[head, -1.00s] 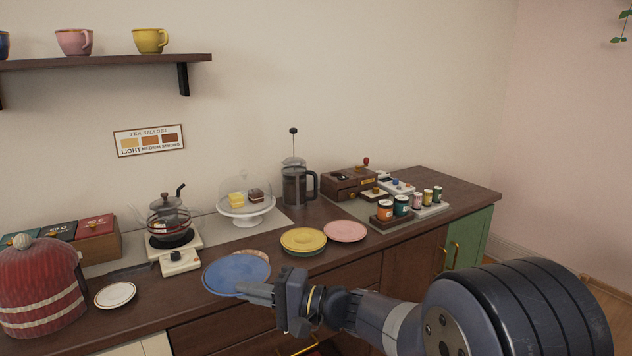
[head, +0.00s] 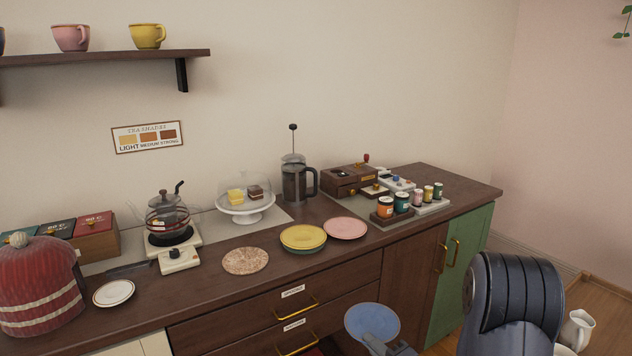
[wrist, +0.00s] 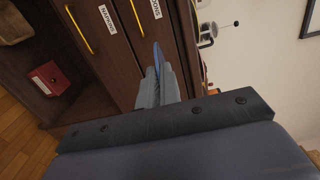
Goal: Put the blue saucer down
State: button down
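The blue saucer (head: 372,322) is in front of the cabinet, below the counter edge in the head view. My gripper (head: 378,345) is at its lower rim, and only part of the gripper shows at the bottom of the frame. In the wrist view the saucer (wrist: 157,58) is seen edge-on between the fingertips of my gripper (wrist: 158,78), which is shut on its rim. The saucer is held clear of the counter (head: 215,285).
A round speckled mat (head: 246,261) lies bare on the counter. To its right are a yellow saucer (head: 303,237) on a green one and a pink saucer (head: 346,229). A white saucer (head: 114,293) lies left. Drawers with brass handles (head: 297,308) face me.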

notch_tip(320, 180, up, 17)
jog(key=w+d+m+t+h+p, duration=0.1)
jog(key=d+m+t+h+p, duration=0.1)
jog(key=p, duration=1.2)
jog(key=m+h, duration=0.1)
jog(key=h, duration=0.1)
jog(key=shift+w+d+f+h, duration=0.2)
jog(key=shift+d+h, duration=0.05)
jog(key=shift+h, duration=0.15)
